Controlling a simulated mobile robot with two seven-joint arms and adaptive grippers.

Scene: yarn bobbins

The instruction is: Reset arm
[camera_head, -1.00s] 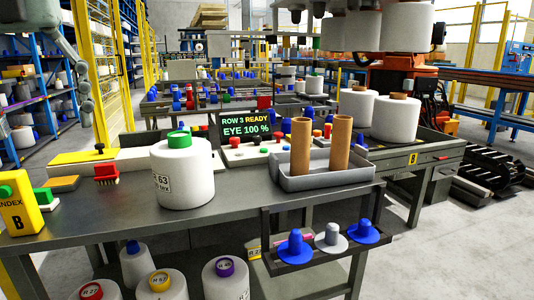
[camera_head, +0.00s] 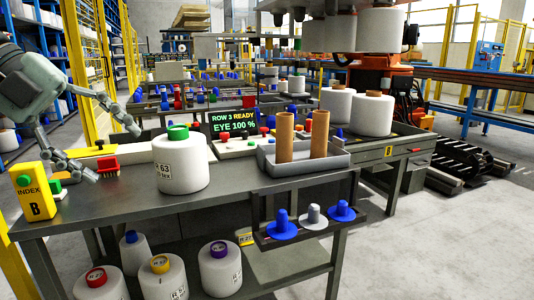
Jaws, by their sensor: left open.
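My left gripper (camera_head: 116,153) comes in from the left edge and is open and empty. Its two fingers are spread wide above the back left of the grey table (camera_head: 225,195). The lower finger is close to a red brush-like block (camera_head: 103,164), and I cannot tell if they touch. The upper finger is left of a large white yarn bobbin (camera_head: 180,165) with a green top, apart from it in the picture. My right gripper is not in view.
A yellow INDEX B block (camera_head: 33,198) stands at the table's left end. A grey tray (camera_head: 305,160) holds two brown tubes (camera_head: 285,137). Blue and grey cones (camera_head: 282,225) sit on a front rack. Several bobbins (camera_head: 220,268) stand below. Bare tabletop lies in front of the white bobbin.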

